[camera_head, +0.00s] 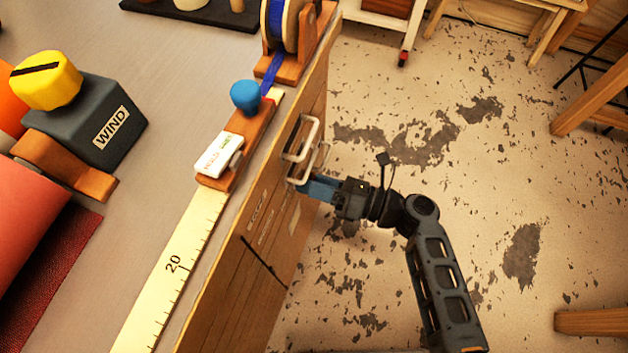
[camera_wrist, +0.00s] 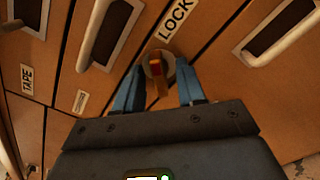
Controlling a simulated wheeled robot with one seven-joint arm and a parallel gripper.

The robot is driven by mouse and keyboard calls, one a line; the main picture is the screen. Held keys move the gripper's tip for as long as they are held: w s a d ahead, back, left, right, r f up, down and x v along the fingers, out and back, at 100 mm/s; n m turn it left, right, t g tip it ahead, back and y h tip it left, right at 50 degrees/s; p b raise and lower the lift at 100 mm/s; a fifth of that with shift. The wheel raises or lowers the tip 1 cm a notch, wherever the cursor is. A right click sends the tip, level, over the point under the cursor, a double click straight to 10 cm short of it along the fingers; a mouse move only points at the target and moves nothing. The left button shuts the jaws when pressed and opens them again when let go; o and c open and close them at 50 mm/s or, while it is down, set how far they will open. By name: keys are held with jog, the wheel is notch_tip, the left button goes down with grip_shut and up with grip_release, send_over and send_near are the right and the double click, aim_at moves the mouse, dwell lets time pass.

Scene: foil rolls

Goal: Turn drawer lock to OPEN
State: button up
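The drawer lock (camera_wrist: 158,68) shows in the wrist view as a round grey disc with an orange-brown lever and a red mark. The lever runs roughly up and down in the picture. A LOCK label (camera_wrist: 176,19) sits above it, and I see no OPEN mark. My gripper (camera_wrist: 158,88) is open, with one blue finger on each side of the lever and visible gaps between. In the head view my gripper (camera_head: 318,187) is at the wooden drawer front (camera_head: 262,235), just below a pale handle. The lock cannot be made out there.
Pale drawer handles (camera_wrist: 104,32) and (camera_wrist: 277,38) flank the lock, and a TAPE label (camera_wrist: 27,79) is at left. On the bench top are a ruler (camera_head: 174,264), a blue knob (camera_head: 245,96) and a WIND box (camera_head: 95,125). The floor at right is mostly clear.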

jog(key=shift+c, duration=0.4)
grip_shut()
jog(key=shift+n, duration=0.4)
jog(key=shift+f+n+b, duration=0.1)
jog(key=shift+n+b, duration=2.95)
jog(key=shift+n, duration=5.45)
